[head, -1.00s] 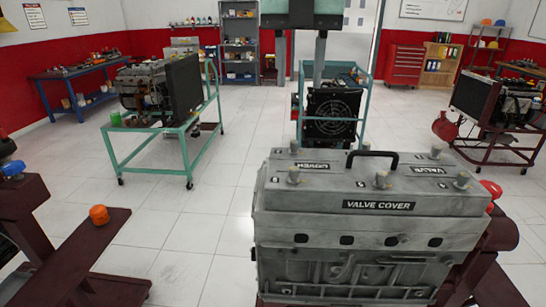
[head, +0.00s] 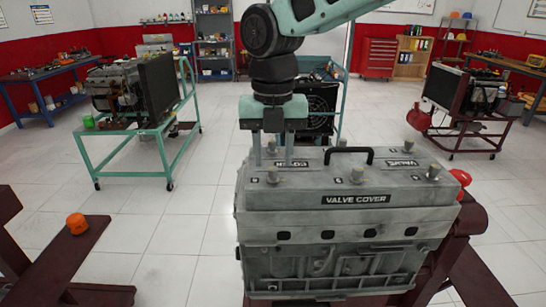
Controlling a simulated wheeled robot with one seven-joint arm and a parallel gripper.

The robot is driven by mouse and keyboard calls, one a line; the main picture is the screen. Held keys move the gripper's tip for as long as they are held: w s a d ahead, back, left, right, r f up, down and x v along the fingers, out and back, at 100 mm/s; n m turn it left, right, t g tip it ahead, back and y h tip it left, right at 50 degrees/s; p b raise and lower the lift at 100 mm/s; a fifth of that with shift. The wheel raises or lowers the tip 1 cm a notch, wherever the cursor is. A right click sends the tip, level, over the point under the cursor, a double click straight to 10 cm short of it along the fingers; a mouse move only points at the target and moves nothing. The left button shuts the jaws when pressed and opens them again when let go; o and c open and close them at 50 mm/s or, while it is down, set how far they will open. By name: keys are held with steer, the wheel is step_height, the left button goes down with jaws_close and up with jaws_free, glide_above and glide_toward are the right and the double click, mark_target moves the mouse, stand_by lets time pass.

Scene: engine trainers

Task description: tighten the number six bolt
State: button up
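The engine's grey valve cover (head: 352,199) has bolts standing on top. Several show: front left (head: 273,177), front middle (head: 358,174), front right (head: 434,172), back right (head: 409,145) and back left (head: 272,146). Small number marks sit beside bolts, too small to read surely, so I cannot tell which is number six. My gripper (head: 271,155) points down over the cover's left end. Its two fingers are apart, with the back left bolt showing between them. Whether they touch it is unclear.
A black handle (head: 349,150) rises from the cover's middle, right of my gripper. A teal cart (head: 339,105) with a fan stands behind. A teal engine stand (head: 127,150) is at left. An orange cap (head: 77,223) lies on a dark red beam. White floor is open between.

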steer(key=shift+f, duration=1)
jaws_close()
